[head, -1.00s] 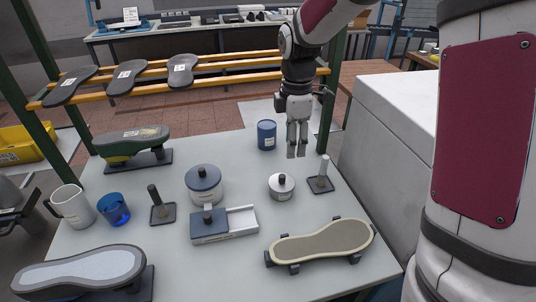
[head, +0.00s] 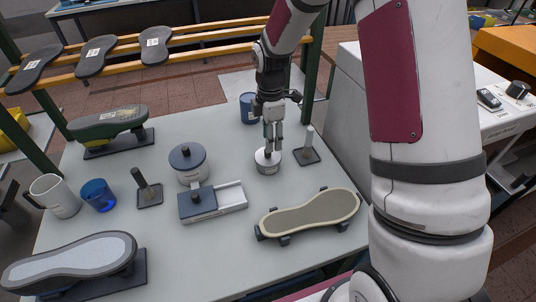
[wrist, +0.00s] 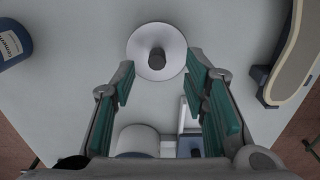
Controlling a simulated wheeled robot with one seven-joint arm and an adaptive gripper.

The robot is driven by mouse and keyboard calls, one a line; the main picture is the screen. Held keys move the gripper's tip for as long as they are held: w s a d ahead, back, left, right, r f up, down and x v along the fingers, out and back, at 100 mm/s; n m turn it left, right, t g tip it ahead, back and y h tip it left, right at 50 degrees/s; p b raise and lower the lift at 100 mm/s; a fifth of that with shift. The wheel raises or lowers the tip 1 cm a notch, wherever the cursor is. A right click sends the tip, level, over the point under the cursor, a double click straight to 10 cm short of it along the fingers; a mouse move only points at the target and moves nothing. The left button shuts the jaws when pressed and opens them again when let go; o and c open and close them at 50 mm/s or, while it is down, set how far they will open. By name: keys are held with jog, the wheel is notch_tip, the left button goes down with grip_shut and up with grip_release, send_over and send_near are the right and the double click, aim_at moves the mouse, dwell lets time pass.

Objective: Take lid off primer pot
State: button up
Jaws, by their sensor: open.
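The small pale pot (head: 267,167) stands on the grey table, with a light metallic lid on it. A dark knob rises from the lid's centre; it shows clearly in the wrist view (wrist: 157,58). My gripper (head: 273,151) points down over this pot, its fingertips close to the knob in the head view. In the wrist view my gripper (wrist: 160,82) is open and empty, with green-padded fingers spread apart and the lid ahead of the tips. A larger white pot (head: 191,173) with a blue-grey lid and dark knob stands to the left.
A post on a dark base (head: 308,154) stands close right of the small pot. A blue can (head: 248,108) is behind it. A shallow box with a blue-grey lid (head: 198,203) and a shoe-shaped last (head: 310,214) lie in front. A blue cup (head: 98,195) is at left.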

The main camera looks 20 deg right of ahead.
aim_at(262, 159)
jog(key=shift+w+a+f+p, duration=0.1)
jog(key=shift+a+f+p, duration=0.1)
jog(key=shift+f, duration=0.9)
jog(key=shift+w+a+f+p, duration=0.1)
jog(key=shift+f+p, duration=0.05)
jog(key=shift+f, duration=0.95)
jog(key=c, duration=0.9)
jog(key=shift+c, duration=0.2)
